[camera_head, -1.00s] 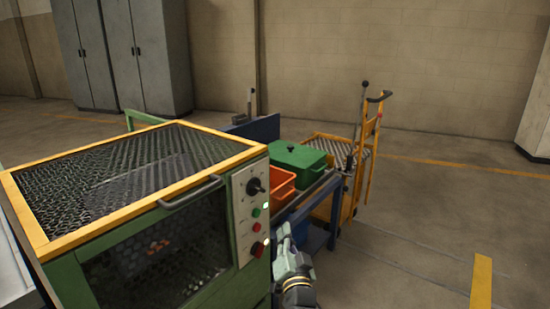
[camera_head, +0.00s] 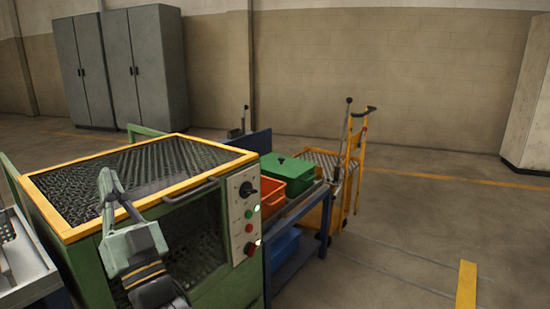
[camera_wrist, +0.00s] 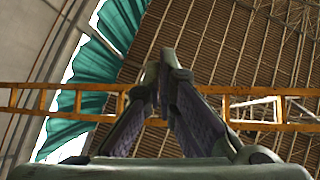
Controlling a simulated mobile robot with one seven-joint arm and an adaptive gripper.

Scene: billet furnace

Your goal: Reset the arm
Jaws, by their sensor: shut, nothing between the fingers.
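My gripper (camera_head: 115,187) stands upright in front of the green furnace (camera_head: 215,275) with its yellow-framed mesh top. Its fingers point up and look closed together, with nothing between them. In the wrist view the gripper (camera_wrist: 160,75) has its fingertips meeting near the middle, aimed at the ceiling (camera_wrist: 230,50). The gripper overlaps the furnace's mesh top in the head view, so the gap between them cannot be judged.
The furnace's control panel (camera_head: 245,222) has a knob and buttons. To its right are an orange bin (camera_head: 285,188), a green lidded box (camera_head: 289,166) and a yellow trolley (camera_head: 345,180). Grey cabinets (camera_head: 158,70) stand behind. The floor at right is clear.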

